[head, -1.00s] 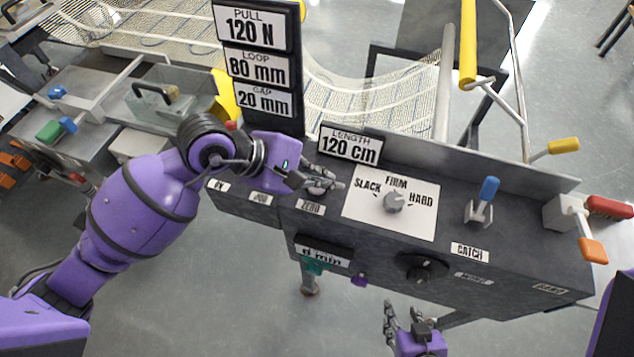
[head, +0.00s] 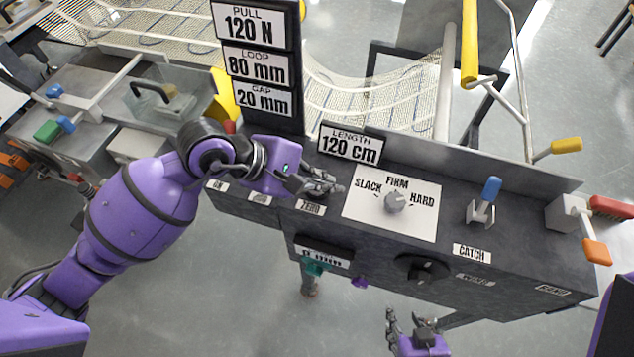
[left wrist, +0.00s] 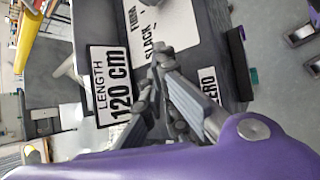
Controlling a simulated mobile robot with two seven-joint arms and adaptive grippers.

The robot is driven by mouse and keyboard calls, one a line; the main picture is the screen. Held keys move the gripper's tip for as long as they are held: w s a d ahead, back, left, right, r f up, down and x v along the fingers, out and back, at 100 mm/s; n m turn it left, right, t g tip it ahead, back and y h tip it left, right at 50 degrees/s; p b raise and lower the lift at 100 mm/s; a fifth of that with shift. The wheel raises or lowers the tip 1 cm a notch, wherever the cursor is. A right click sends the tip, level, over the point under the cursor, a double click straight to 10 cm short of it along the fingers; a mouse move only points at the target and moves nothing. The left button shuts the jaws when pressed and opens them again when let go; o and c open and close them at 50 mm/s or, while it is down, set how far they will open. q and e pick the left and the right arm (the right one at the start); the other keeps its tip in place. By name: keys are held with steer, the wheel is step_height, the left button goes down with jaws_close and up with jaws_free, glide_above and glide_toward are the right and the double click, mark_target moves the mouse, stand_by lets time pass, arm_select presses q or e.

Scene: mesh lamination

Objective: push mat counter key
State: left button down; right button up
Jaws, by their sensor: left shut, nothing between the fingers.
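My left gripper (head: 333,187) is shut and empty, low over the dark console top (head: 457,188), just above the ZERO label (head: 311,207). In the left wrist view its closed fingers (left wrist: 158,70) reach between the LENGTH 120 cm sign (left wrist: 110,85) and the ZERO label (left wrist: 209,86). No key shows clearly; the fingers cover the surface behind that label, and contact cannot be told. The LENGTH sign (head: 350,144) stands just behind the fingers. A small display (head: 323,256) on the console front is too blurred to read. My right gripper (head: 408,322) is open and empty below the console.
Right of my left gripper are a SLACK/FIRM/HARD knob (head: 396,201), a blue-tipped catch lever (head: 489,190) and red and orange handles (head: 597,250). A tall sign post (head: 257,65) stands behind my left wrist. A black front knob (head: 421,268) sits above my right gripper.

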arm_select(q)
steer(key=shift+f, duration=0.35)
arm_select(e)
steer(key=shift+s+a+f, duration=0.2)
steer(key=shift+a+f, duration=0.1)
arm_select(q)
steer(key=shift+f, duration=0.15)
arm_select(e)
steer(key=shift+s+f, duration=0.1)
steer(key=shift+f, duration=0.05)
steer(key=shift+d, duration=0.15)
arm_select(q)
steer(key=shift+r, duration=0.95)
arm_select(e)
steer(key=shift+w+r, duration=0.7)
steer(key=shift+r, duration=0.2)
arm_select(q)
steer(key=shift+r, duration=0.1)
